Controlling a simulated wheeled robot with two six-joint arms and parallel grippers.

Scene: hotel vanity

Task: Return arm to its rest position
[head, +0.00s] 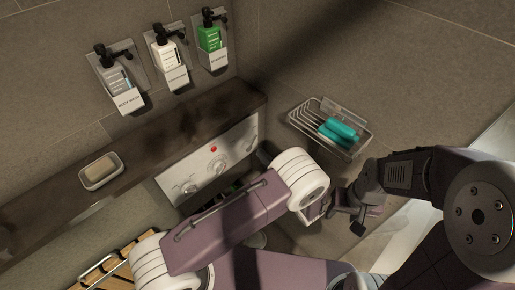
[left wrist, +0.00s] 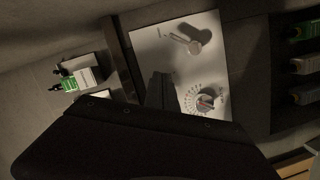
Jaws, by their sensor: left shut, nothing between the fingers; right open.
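My left arm, with purple links and white joints, reaches from the bottom toward the white control panel (head: 205,176). My left gripper (head: 267,152) is a small dark shape beside the panel's right end, partly hidden behind a white joint. In the left wrist view its shut, empty fingers (left wrist: 160,90) stand dark before the panel (left wrist: 150,45). A lever (left wrist: 190,43) and a round dial (left wrist: 205,102) show there; I cannot tell whether the fingers touch the panel. My right gripper (head: 342,212) is open and empty below the wire basket, on the black right arm.
The wire basket (head: 296,118) on the wall holds teal items (head: 340,130). A dark ledge (head: 150,140) carries a soap dish (head: 84,184) with soap. Three pump bottles (head: 168,52) hang above. A slatted wooden piece (head: 110,268) is at the lower left. Bottles sit in a dark niche (left wrist: 262,75) beside the panel.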

